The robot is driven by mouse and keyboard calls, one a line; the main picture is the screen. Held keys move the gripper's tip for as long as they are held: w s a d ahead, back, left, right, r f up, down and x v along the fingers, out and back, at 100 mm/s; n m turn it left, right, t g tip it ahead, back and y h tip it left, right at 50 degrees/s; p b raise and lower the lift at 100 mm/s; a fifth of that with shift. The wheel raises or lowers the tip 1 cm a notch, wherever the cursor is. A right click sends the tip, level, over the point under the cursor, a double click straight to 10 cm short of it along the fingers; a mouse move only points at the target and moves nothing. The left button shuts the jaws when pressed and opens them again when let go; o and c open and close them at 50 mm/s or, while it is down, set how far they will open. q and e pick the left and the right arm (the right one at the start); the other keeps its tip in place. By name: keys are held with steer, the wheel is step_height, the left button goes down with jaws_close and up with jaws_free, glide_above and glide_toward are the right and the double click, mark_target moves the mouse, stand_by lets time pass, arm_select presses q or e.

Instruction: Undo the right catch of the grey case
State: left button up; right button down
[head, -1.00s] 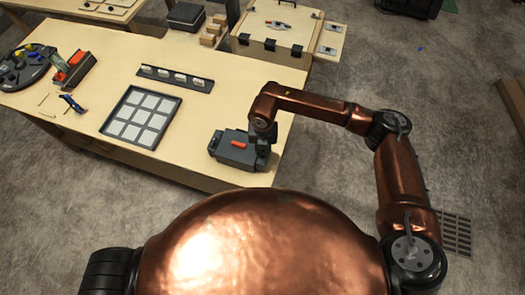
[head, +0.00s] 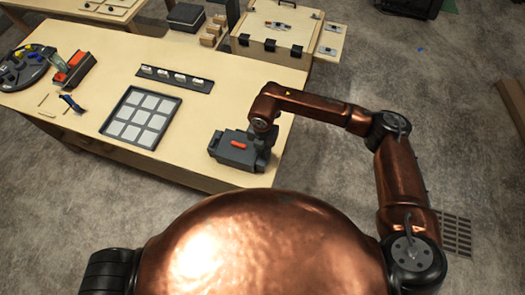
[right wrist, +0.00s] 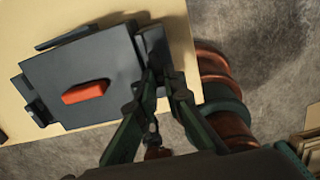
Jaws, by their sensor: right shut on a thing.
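The grey case (head: 232,152) lies near the table's front right corner, with a red-orange bar (head: 239,145) on its lid. In the right wrist view the case (right wrist: 60,85) fills the upper left, with the red-orange bar (right wrist: 86,92) on top. A dark upright catch (right wrist: 153,45) is at its right side. My right gripper (head: 264,150) is at the case's right side. In the right wrist view its fingers (right wrist: 158,85) are closed together at the catch, shut on it. The fingertips partly hide the contact. My left gripper is not in view.
A tray of pale square tiles (head: 122,134) lies left of the case. A dark strip with several white switches (head: 175,78) is behind it. A wooden box with dark latches (head: 270,46) stands beyond the table. Bare tabletop lies between tray and case.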

steer(key=c, duration=2)
jaws_free()
step_height(320, 180, up, 12)
steer(key=shift+r, duration=0.1)
